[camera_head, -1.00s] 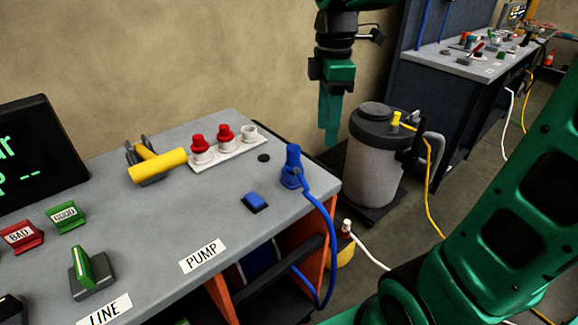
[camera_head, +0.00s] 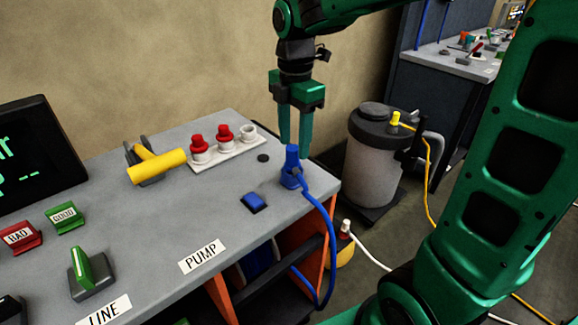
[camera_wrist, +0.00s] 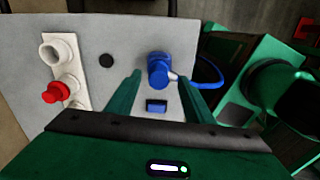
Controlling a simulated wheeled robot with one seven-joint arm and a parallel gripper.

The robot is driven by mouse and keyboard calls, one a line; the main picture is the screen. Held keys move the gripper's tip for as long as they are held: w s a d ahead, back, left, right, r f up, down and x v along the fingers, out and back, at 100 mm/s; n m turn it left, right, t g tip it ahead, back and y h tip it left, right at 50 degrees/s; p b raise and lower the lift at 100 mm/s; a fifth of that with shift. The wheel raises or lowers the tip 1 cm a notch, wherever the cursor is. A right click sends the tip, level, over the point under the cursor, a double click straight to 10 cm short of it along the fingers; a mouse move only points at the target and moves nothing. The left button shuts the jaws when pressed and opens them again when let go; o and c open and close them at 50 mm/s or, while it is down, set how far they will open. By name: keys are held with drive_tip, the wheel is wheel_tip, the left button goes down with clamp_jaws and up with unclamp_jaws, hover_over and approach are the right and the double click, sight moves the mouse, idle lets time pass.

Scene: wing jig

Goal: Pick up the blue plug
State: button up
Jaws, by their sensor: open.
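The blue plug (camera_head: 291,166) stands upright near the right edge of the grey bench, with a blue cable running from it over the edge. My green gripper (camera_head: 294,145) points down, open, with its fingers behind or above the plug in the head view. In the wrist view the plug (camera_wrist: 158,70) lies between and just ahead of the two open fingertips (camera_wrist: 160,74). Nothing is held. How far the fingertips are above the bench is hard to tell.
A blue square button (camera_head: 254,202) sits in front of the plug. A white strip (camera_head: 230,152) with red knobs and a black disc (camera_head: 263,158) are to its left. A yellow-handled part (camera_head: 156,166) is further left. A grey canister (camera_head: 372,165) stands beyond the bench.

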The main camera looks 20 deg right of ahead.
sight(293, 147)
drive_tip(key=shift+a+f, duration=0.1)
drive_tip(key=shift+f, duration=1.8)
drive_tip(key=c, duration=1.1)
drive_tip(key=shift+w+r, duration=0.1)
drive_tip(key=shift+r, duration=0.6)
drive_tip(key=r, duration=0.2)
drive_tip(key=a+r, duration=0.1)
drive_tip(key=shift+s+r, duration=0.25)
drive_tip(key=shift+s, duration=0.05)
drive_tip(key=s+a+r, duration=0.6)
drive_tip(key=a+r, duration=0.2)
drive_tip(key=r, duration=0.1)
drive_tip(key=shift+a, duration=0.3)
